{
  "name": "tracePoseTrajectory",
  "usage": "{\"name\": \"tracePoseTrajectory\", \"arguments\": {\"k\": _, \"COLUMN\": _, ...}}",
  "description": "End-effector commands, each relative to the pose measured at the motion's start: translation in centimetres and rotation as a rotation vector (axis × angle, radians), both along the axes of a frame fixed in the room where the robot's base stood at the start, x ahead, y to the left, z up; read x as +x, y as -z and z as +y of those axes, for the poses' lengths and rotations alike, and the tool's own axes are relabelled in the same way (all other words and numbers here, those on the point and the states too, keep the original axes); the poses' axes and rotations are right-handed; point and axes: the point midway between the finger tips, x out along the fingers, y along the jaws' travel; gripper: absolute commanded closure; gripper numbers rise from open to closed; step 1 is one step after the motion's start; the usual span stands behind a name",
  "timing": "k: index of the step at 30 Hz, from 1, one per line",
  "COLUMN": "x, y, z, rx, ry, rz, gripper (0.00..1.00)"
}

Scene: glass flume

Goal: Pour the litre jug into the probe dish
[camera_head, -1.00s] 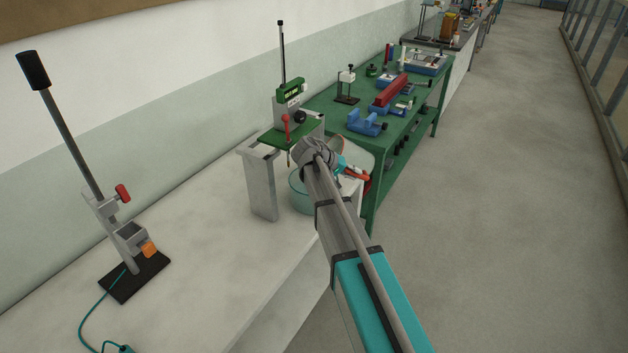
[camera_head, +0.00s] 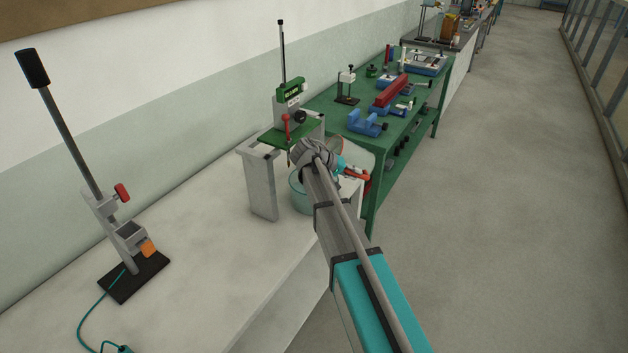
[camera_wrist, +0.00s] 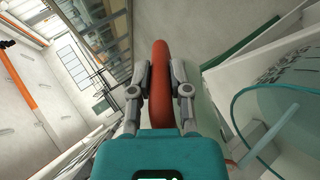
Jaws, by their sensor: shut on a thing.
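In the wrist view, my gripper (camera_wrist: 161,90) is shut on a red-orange bar-like handle (camera_wrist: 161,58), apparently the litre jug's. The handle also shows as a short red-orange piece in the head view (camera_head: 356,174), just right of my wrist. The jug's body is mostly hidden behind my arm in the head view, and its tilt and contents cannot be told. A round, clear, bluish glass vessel (camera_head: 299,192), apparently the probe dish, stands by the pale stand, partly behind my arm. Its rim (camera_wrist: 236,103) shows at the right in the wrist view, beside my gripper.
A pale stand (camera_head: 262,188) carries a green-topped gauge with a tall rod (camera_head: 290,90). A green bench (camera_head: 330,100) behind holds a blue vice (camera_head: 367,123) and a red bar. A lever device (camera_head: 130,235) stands at left on the pale bench. The floor at right is clear.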

Motion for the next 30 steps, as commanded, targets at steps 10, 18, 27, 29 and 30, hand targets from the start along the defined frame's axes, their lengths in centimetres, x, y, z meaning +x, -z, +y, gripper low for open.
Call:
{"name": "tracePoseTrajectory", "arguments": {"k": 10, "x": 0.0, "y": 0.04, "z": 0.01, "rx": -0.012, "ry": 0.001, "rz": -0.004, "gripper": 1.0}}
{"name": "tracePoseTrajectory", "arguments": {"k": 18, "x": 0.0, "y": 0.06, "z": 0.03, "rx": -0.021, "ry": 0.003, "rz": -0.006, "gripper": 1.0}}
{"name": "tracePoseTrajectory", "arguments": {"k": 27, "x": -0.01, "y": 0.08, "z": 0.04, "rx": -0.031, "ry": 0.003, "rz": -0.01, "gripper": 1.0}}
{"name": "tracePoseTrajectory", "arguments": {"k": 29, "x": -0.01, "y": 0.09, "z": 0.03, "rx": -0.033, "ry": 0.004, "rz": -0.01, "gripper": 1.0}}
{"name": "tracePoseTrajectory", "arguments": {"k": 30, "x": -0.01, "y": 0.09, "z": 0.03, "rx": -0.033, "ry": 0.004, "rz": -0.01, "gripper": 1.0}}
